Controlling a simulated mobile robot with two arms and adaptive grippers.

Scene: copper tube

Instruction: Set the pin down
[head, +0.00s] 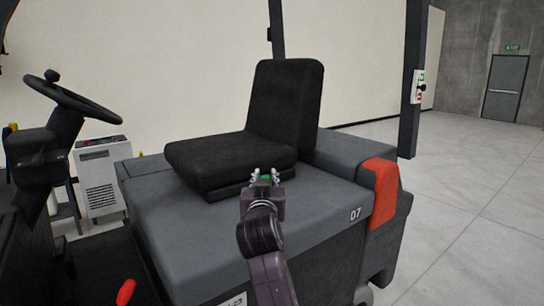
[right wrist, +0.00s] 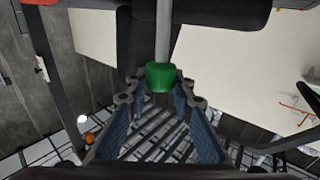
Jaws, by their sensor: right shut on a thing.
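The pin shows in the right wrist view as a green head (right wrist: 160,77) with a grey shaft (right wrist: 162,35) running away from the gripper. My right gripper (right wrist: 161,97) is shut on the green head, between its two fingertips. In the head view the right gripper (head: 265,180) appears in front of the black seat, over the grey cover of the vehicle. Only a little green of the pin (head: 265,177) shows there; its shaft is hidden. I cannot tell whether the pin touches anything. My left gripper is not in view.
The black seat (head: 285,105) stands on the grey cover (head: 185,232), whose left part is bare. A steering wheel (head: 70,97) is at the left, with a white cabinet (head: 101,183) beyond it. A dark post (head: 413,75) and an orange-red part (head: 381,190) are at the right.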

